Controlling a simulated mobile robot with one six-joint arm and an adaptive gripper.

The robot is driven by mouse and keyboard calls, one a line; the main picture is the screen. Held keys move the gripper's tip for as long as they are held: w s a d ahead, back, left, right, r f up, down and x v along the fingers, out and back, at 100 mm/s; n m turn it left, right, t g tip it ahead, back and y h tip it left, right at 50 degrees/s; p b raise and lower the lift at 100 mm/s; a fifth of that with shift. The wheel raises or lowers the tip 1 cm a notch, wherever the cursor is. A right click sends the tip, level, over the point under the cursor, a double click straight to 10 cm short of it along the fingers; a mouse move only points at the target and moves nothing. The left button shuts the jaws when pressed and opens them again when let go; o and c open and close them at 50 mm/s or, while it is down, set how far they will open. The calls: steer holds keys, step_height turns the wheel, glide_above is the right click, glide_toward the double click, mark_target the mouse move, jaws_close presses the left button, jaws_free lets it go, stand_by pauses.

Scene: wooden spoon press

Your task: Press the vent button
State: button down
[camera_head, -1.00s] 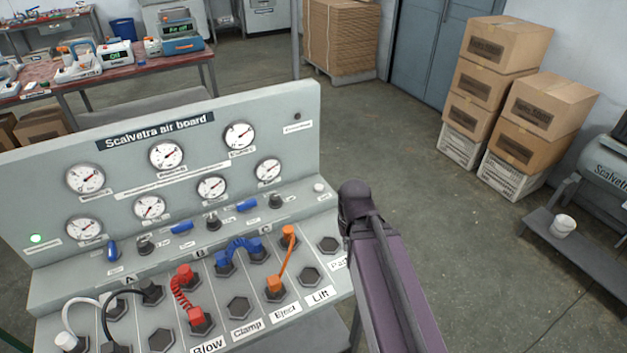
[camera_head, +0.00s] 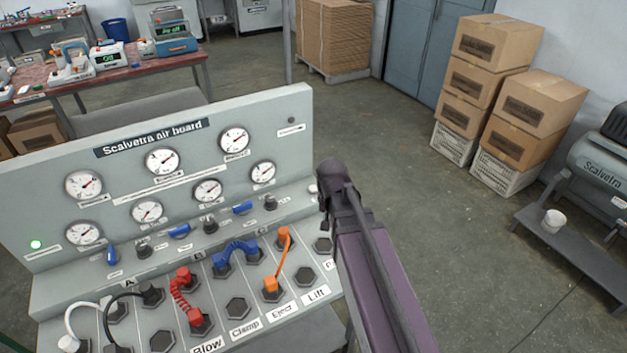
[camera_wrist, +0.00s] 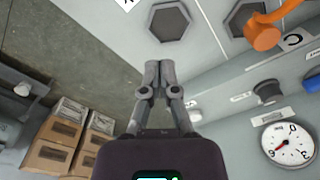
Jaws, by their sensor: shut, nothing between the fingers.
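The grey Scalvetra air board (camera_head: 230,118) stands at the left and middle of the head view. A small white round button (camera_head: 313,189) sits at the right end of its ledge; I cannot read a vent label on it. My gripper (camera_head: 325,205) is right beside this button in the head view, partly overlapping it; I cannot tell whether they touch. In the wrist view my gripper (camera_wrist: 158,66) is shut with its fingertips together and nothing between them. A small pale shape shows beside the right finger there, too unclear to name.
An orange hose (camera_head: 285,262), a red coiled hose (camera_head: 182,292) and blue levers sit on the board near several hex sockets. Gauges (camera_head: 234,140) line the upright panel. Stacked boxes (camera_head: 495,50) stand at the back right.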

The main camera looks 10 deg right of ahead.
mark_target(313, 188)
steer(key=w+r+m+p, duration=0.3)
steer(key=w+r+m, duration=0.1)
steer(key=w, duration=0.6)
steer(key=w+a+r+m+t+p, duration=0.1)
steer(key=w+r+m+p, duration=0.3)
steer(key=w, duration=0.6)
steer(key=m, duration=0.2)
steer(key=shift+r+m, duration=0.35)
steer(key=shift+m, duration=0.05)
steer(key=shift+f, duration=0.25)
steer(key=f+b, duration=0.4)
steer(key=w+f+b, duration=0.1)
steer(key=f+b, duration=0.4)
steer(key=w+f+b, duration=0.1)
steer(key=f+b, duration=0.3)
steer(key=shift+d+f, duration=0.15)
steer(key=shift+f, duration=0.05)
